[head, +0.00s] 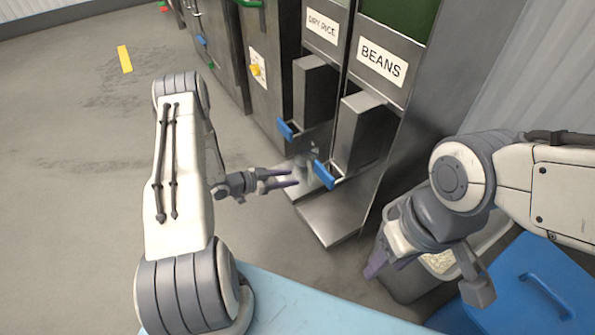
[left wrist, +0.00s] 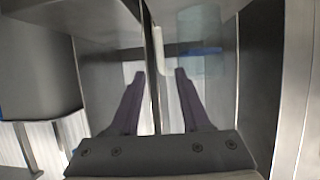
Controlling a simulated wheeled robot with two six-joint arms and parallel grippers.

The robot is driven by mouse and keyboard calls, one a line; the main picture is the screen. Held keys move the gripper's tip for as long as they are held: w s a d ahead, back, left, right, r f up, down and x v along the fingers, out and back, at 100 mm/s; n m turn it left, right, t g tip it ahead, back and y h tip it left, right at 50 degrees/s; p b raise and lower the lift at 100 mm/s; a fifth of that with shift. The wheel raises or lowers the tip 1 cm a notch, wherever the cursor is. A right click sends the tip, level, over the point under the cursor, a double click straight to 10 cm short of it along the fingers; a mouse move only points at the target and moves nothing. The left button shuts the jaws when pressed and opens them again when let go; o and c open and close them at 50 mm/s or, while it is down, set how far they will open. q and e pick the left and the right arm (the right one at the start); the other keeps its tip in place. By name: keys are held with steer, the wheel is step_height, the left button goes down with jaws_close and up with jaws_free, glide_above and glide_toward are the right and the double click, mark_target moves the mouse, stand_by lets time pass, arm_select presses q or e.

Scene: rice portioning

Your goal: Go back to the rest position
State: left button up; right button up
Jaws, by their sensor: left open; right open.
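My left gripper (head: 290,177) is open and empty, in front of the dispensers, just left of the blue lever (head: 324,175) under the BEANS chute (head: 358,130). In the left wrist view its two purple fingers (left wrist: 160,74) stand apart with nothing held between them; a narrow upright metal edge shows behind the gap. My right gripper (head: 428,278) is open, its fingers spread over a grey bin (head: 405,285) with pale grains inside. I cannot tell whether the fingers touch the bin.
The DRY RICE dispenser, with its blue lever (head: 285,129), stands left of the BEANS one. A metal shelf (head: 325,215) juts out below. A blue lidded container (head: 520,290) is at lower right, and a light blue surface (head: 300,307) at the bottom. The floor at left is clear.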

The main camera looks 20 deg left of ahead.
arm_select(q)
steer(key=shift+s+a, duration=0.1)
steer(key=shift+s, duration=0.05)
steer(key=shift+r, duration=0.1)
stand_by(0.3)
